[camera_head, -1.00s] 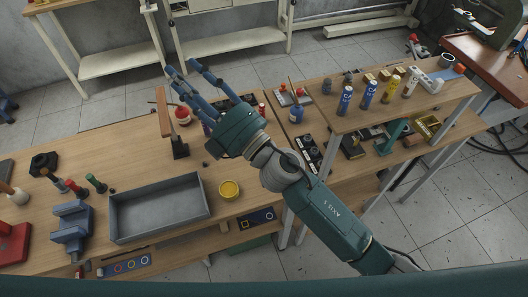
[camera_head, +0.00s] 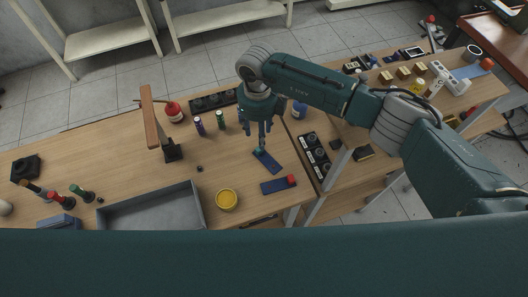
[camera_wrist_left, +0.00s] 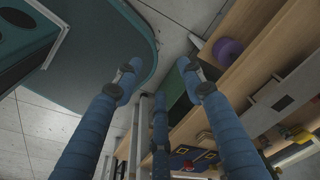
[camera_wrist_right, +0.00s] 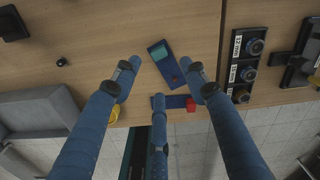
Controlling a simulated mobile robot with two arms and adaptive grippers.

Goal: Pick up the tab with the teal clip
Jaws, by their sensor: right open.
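The tab with the teal clip (camera_head: 266,161) is a flat dark blue strip lying at an angle on the wooden table. It also shows in the right wrist view (camera_wrist_right: 166,66), with the teal clip at its far end. My right gripper (camera_head: 262,143) points down over it, open and empty. In the right wrist view its fingers (camera_wrist_right: 162,80) are spread on either side of the tab, apart from it. A similar blue tab with a red clip (camera_head: 280,184) lies just nearer. My left gripper (camera_wrist_left: 160,82) is open and empty in its wrist view; the head view does not show it.
A yellow round tub (camera_head: 227,199) and a grey tray (camera_head: 150,211) stand to the left. A wooden post on a black base (camera_head: 172,150) rises behind. A black panel with round knobs (camera_head: 315,154) lies to the right. Small cylinders (camera_head: 199,126) stand behind the tab.

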